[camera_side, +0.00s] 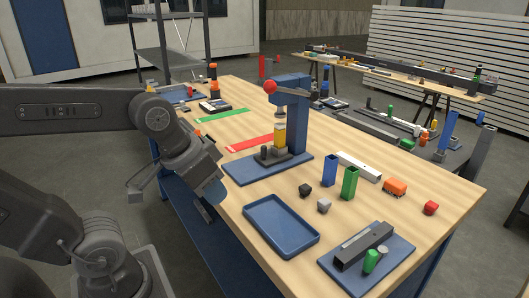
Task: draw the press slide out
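The press (292,112) is a blue column with an overhanging head and a red ball knob (270,87) on its left. It stands on a blue base plate (240,174). A dark slide (278,158) with a short upright peg (264,153) sits on the plate below the head. A yellow piece (280,134) shows between head and slide; whether it touches either is unclear. My gripper (170,200) is left of the press, beyond the table's left edge, pointing down. Its two fingers are wide apart with nothing between them.
A blue tray (253,211) lies in front of the press. Blue (331,170) and green (350,183) tubes, small blocks and a white bar (358,166) are to the right. Red (250,141) and green (222,116) strips lie behind-left.

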